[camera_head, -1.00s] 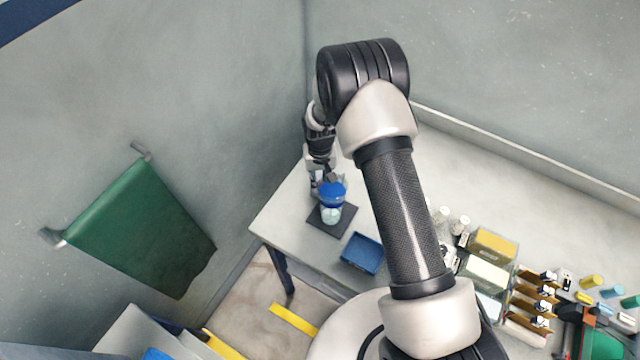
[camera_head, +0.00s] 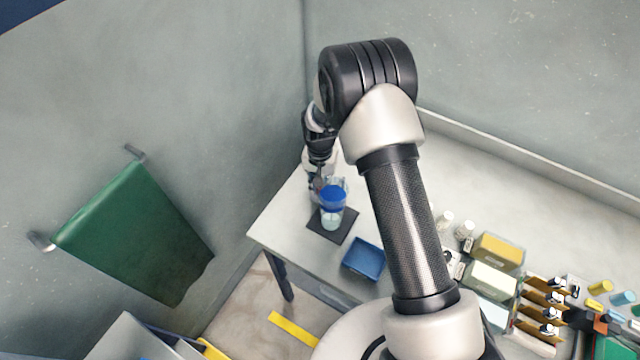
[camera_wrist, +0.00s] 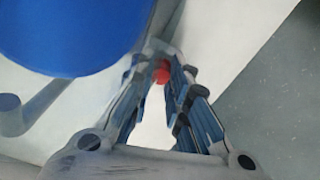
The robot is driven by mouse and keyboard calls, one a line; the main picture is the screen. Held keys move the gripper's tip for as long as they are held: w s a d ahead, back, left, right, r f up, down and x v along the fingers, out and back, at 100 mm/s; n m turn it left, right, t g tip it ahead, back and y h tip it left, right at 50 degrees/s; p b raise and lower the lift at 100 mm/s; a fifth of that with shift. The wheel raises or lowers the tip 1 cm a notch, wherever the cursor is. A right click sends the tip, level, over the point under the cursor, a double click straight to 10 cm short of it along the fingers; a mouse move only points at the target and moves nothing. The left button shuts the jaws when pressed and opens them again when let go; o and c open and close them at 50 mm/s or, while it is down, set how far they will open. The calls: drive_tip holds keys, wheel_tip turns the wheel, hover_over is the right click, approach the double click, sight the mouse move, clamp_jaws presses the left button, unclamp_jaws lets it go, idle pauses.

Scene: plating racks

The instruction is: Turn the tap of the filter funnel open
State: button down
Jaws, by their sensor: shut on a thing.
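The blue filter funnel (camera_head: 333,196) stands over a clear vessel (camera_head: 331,219) on a dark mat (camera_head: 318,235) at the left end of the bench. In the wrist view the funnel (camera_wrist: 70,30) fills the upper left as a large blue round body. The red tap (camera_wrist: 161,73) shows between the fingertips of my gripper (camera_wrist: 162,70), beside the funnel. The fingers are shut on the tap. In the head view my gripper (camera_head: 318,188) is small, at the funnel's left side, and the tap cannot be made out there.
A blue tray (camera_head: 363,258) lies at the bench's front edge, right of the mat. Boxes (camera_head: 497,250) and a rack with several small items (camera_head: 541,310) stand further right. A green cloth (camera_head: 135,232) hangs on the left wall. The bench (camera_head: 480,170) behind is clear.

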drive_tip(key=c, duration=1.5)
unclamp_jaws()
wheel_tip(320, 180, up, 12)
drive_tip(key=shift+r, duration=0.1)
